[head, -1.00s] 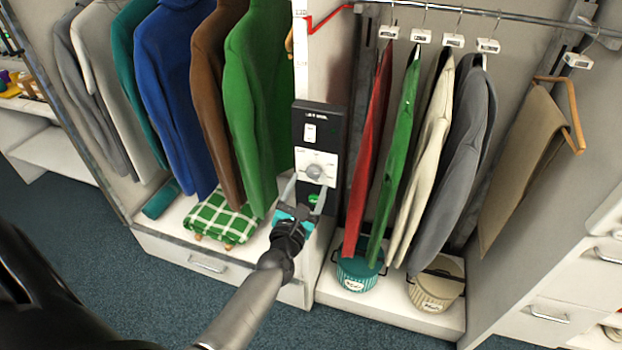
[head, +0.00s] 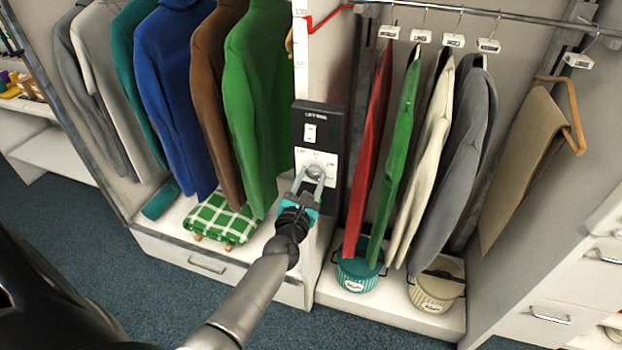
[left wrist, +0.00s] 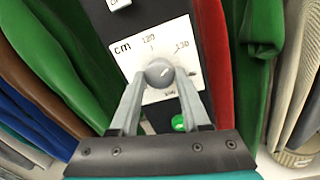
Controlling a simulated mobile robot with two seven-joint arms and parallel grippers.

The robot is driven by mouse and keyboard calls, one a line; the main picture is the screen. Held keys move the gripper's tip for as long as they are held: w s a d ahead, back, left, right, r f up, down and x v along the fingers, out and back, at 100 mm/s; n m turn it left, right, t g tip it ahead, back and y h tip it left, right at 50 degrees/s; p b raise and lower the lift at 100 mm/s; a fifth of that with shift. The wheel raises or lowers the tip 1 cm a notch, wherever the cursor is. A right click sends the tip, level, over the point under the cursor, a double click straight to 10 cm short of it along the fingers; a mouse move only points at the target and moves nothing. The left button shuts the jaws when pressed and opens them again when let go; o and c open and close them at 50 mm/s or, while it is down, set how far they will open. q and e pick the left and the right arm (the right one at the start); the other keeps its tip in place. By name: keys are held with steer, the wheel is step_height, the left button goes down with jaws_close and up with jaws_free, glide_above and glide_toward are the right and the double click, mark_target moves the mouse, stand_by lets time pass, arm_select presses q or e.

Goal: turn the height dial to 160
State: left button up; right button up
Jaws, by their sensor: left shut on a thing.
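The height dial (head: 315,171) is a round grey knob on a white plate marked "cm", set in a dark control panel (head: 338,122) on the wardrobe's upright. My left gripper (head: 312,178) is at the dial, its two fingers on either side of the knob and shut on it. The left wrist view shows the dial (left wrist: 159,73) between the fingertips, with the numbers 120 and 130 legible on the plate (left wrist: 128,42). Other marks are hidden or too small to read. A green button (left wrist: 179,122) shows below the dial. My right gripper is not in view.
Hanging clothes flank the panel: a green garment (head: 255,100) on the left and a red one (head: 368,150) close on the right. A folded green checked cloth (head: 219,217) lies below left. A teal pot (head: 357,274) and a beige pot (head: 437,288) stand below right.

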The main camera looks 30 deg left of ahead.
arm_select(q)
jaws_close()
